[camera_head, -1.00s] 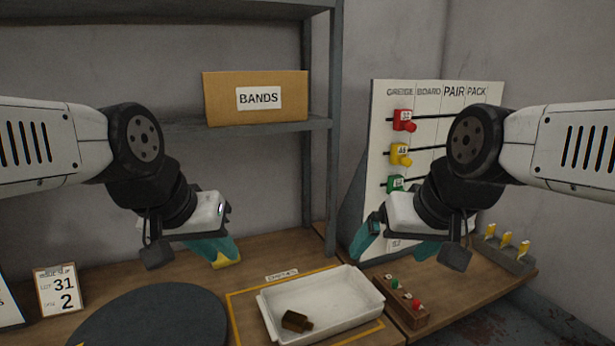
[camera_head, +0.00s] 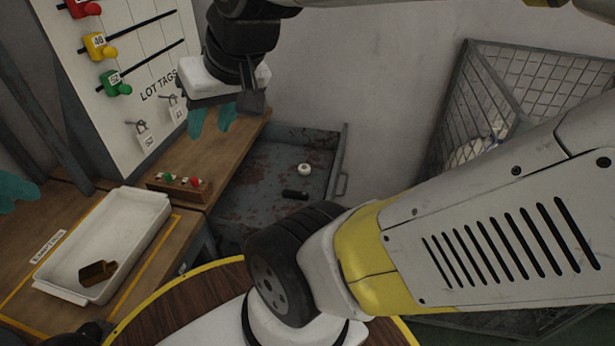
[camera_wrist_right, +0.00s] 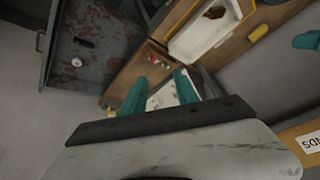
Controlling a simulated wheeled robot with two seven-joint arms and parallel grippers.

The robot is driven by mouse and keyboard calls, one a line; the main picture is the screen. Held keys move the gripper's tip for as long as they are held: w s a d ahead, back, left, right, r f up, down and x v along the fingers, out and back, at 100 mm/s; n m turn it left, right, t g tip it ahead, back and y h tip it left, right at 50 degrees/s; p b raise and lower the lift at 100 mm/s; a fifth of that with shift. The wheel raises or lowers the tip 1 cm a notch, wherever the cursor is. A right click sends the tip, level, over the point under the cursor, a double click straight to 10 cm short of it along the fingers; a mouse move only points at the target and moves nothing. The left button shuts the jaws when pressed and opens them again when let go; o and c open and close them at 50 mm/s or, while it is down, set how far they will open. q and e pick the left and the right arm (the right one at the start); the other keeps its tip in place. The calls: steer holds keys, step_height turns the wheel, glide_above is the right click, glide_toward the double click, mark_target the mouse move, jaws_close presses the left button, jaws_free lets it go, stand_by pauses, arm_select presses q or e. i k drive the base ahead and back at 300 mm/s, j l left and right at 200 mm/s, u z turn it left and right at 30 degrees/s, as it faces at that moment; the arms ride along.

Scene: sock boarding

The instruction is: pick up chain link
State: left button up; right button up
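I cannot tell for certain which thing is the chain link. A small dark piece (camera_head: 295,194) and a whitish round piece (camera_head: 304,169) lie apart in the rusty grey tray (camera_head: 262,178) beside the bench; both also show in the right wrist view, the dark piece (camera_wrist_right: 83,42) and the round piece (camera_wrist_right: 76,62). My right gripper (camera_head: 212,120) is open and empty above the bench end, left of that tray. Its two teal fingers show apart in the right wrist view (camera_wrist_right: 160,88). Of my left gripper (camera_head: 14,190) only a teal part shows at the left edge.
A white tray (camera_head: 130,222) holding a brown block (camera_head: 97,272) stands on the bench. A small rack (camera_head: 180,183) with red and green pegs is near the bench end. A tag board (camera_head: 130,60) stands behind. A wire cage (camera_head: 490,100) is at the right. Grey floor lies between.

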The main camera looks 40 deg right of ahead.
mark_target(287, 193)
steer(key=z, duration=1.3)
steer(key=i+l+u, duration=0.15)
steer(key=u, duration=0.25)
steer(key=i+l+u, duration=0.15)
steer(key=l+u, duration=0.25)
steer(key=j, duration=0.1)
